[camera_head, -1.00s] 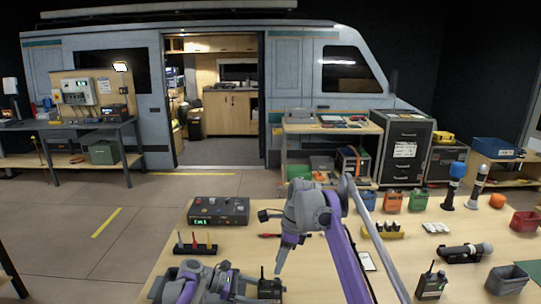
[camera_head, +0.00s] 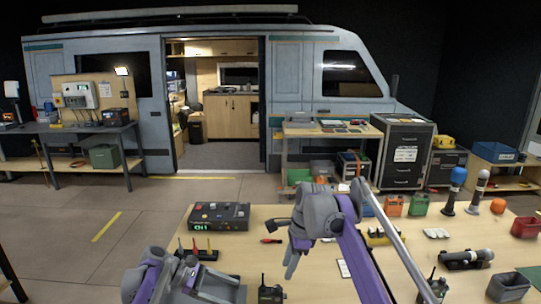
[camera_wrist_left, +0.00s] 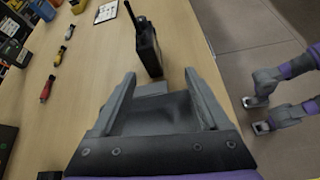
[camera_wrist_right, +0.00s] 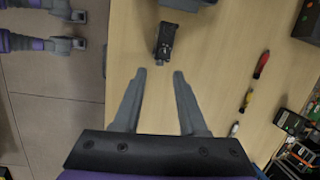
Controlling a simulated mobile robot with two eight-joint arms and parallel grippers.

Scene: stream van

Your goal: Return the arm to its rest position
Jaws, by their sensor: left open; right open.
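My right arm reaches in from the right in the head view, and its gripper (camera_head: 292,262) points down over the workbench (camera_head: 235,260). In the right wrist view its fingers (camera_wrist_right: 158,85) are apart with only bench top between them. A black handheld radio (camera_wrist_right: 165,40) stands beyond the fingertips. My left arm is at the lower left of the head view, over the bench's near left part. The radio (camera_wrist_left: 147,48) stands just past those fingertips.
Loose screwdrivers (camera_wrist_left: 47,88) lie on the bench. Microphones (camera_head: 453,190), bins (camera_head: 508,284) and another radio (camera_head: 436,286) crowd the right side. Open floor is left.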

